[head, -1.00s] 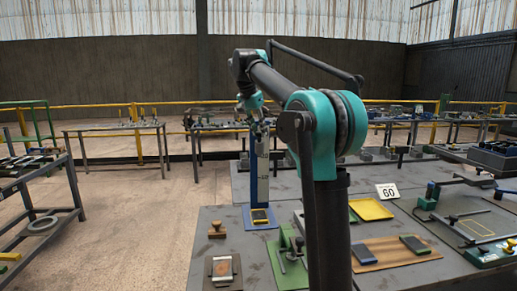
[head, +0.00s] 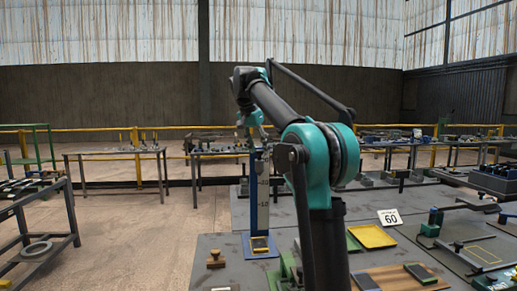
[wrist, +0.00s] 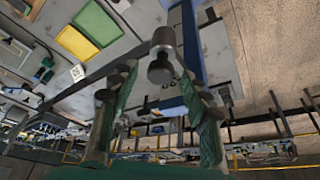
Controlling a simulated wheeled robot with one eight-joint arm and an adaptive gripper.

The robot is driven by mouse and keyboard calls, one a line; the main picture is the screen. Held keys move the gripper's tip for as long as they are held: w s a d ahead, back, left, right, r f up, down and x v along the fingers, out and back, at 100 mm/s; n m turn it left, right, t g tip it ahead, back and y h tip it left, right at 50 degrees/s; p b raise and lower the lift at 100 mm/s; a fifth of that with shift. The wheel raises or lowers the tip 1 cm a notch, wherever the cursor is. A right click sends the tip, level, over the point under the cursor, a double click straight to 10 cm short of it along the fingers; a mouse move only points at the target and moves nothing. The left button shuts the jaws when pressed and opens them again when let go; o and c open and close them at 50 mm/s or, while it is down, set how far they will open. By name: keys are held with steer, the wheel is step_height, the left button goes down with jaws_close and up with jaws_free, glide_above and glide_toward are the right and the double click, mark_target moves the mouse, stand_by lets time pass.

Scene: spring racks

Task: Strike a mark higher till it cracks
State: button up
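The drop stand is a blue post (head: 252,195) with a pale marked scale (head: 263,185); its lower numbers are small. A dark specimen with yellow edges (head: 260,243) lies flat on its blue base, and no crack can be made out. My gripper (head: 250,133) is high, near the top of the post. In the wrist view a grey metal cylinder with a round knob (wrist: 162,55) sits between the fingertips of my gripper (wrist: 158,75), in front of the blue post (wrist: 188,45). I cannot tell whether the fingers touch it. The cylinder is not clear in the head view.
A sign reading 60 (head: 390,218) stands beside a yellow tray (head: 372,236). A wooden-handled stamp (head: 216,259) lies left of the stand. A brown board (head: 398,276) holds dark blocks. Green clamp fixtures stand at right. Open floor lies to the left.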

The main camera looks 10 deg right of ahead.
steer(key=v, duration=1.2)
stand_by(0.5)
